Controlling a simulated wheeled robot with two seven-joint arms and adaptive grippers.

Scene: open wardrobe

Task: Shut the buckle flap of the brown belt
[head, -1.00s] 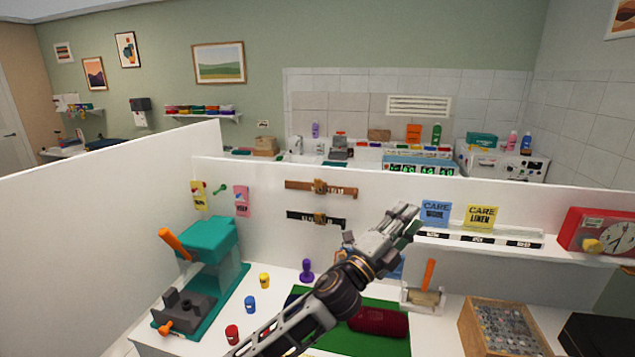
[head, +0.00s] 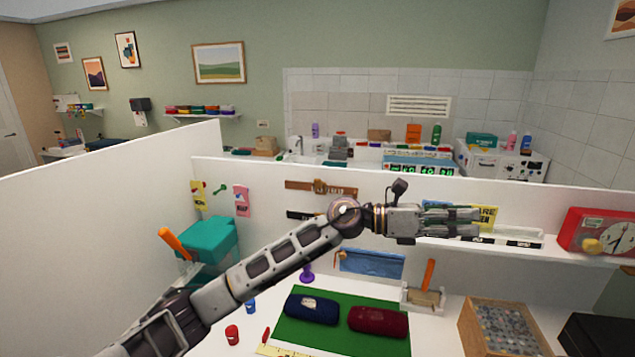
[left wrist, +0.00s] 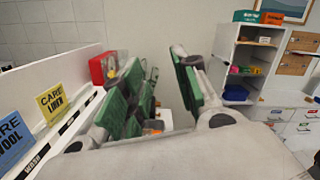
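The brown belt (head: 308,186) is mounted horizontally on the low white partition, with a brass-coloured buckle (head: 320,186) near its middle. Whether the buckle flap is open or shut is too small to tell. A black belt (head: 297,215) hangs below it, mostly hidden by my left arm. My left gripper (head: 478,222) is to the right of and below the brown belt, pointing right, in front of the care cards and shelf. In the left wrist view its green-padded fingers (left wrist: 166,78) are spread with nothing held between them. My right gripper is not in view.
A shelf (head: 520,237) with a red clock (head: 595,232) stands right of my gripper. Below are a green mat (head: 338,330) with blue and dark red cases, an orange-handled tool (head: 429,275) and a box of discs (head: 505,328). A teal press (head: 207,238) stands left.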

